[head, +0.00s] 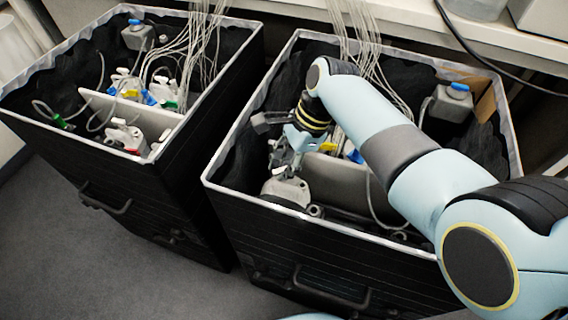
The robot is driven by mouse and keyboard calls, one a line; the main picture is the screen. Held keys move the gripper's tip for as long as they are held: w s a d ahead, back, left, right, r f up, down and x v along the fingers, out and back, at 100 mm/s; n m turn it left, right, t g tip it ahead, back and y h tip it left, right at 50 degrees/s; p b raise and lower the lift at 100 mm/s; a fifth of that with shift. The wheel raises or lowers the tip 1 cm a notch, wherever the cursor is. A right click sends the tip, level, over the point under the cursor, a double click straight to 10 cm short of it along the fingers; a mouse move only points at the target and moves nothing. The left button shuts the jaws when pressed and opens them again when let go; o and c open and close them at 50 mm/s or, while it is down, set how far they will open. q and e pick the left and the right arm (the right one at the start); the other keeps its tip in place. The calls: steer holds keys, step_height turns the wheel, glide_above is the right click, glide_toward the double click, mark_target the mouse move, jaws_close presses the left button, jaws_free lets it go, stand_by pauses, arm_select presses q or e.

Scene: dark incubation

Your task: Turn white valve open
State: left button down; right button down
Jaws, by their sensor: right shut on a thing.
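My right arm reaches from the right into the right black box, and its gripper (284,164) points down at the box's near left corner. The gripper is shut on the white valve, at the top of a pale grey-white fitting (285,191). The fingers and wrist cover most of the valve, so its angle cannot be told. My left gripper is not in view.
The right box (330,228) has a light rim, an inner divider (338,178), a blue-capped bottle (453,101) and hanging tubes (368,50). A similar left box (120,175) holds several fittings. Grey floor (130,270) is clear in front.

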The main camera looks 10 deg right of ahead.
steer(key=shift+w+r+n+g+p, duration=0.1)
steer(key=shift+n+g+p, duration=0.35)
steer(key=shift+n, duration=0.65)
steer(key=n+g, duration=0.1)
steer(key=n, duration=0.1)
steer(key=shift+n, duration=0.3)
steer(key=n+h, duration=0.1)
steer(key=n, duration=0.1)
steer(key=n+g+h, duration=0.1)
steer(key=n, duration=0.2)
steer(key=shift+w+a, duration=0.1)
steer(key=shift+n+b, duration=0.3)
steer(key=shift+n, duration=0.1)
steer(key=shift+g, duration=0.25)
steer(key=c, duration=1.6)
jaws_free()
steer(key=v, duration=1.1)
steer(key=shift+w+r, duration=0.15)
steer(key=shift+r, duration=0.2)
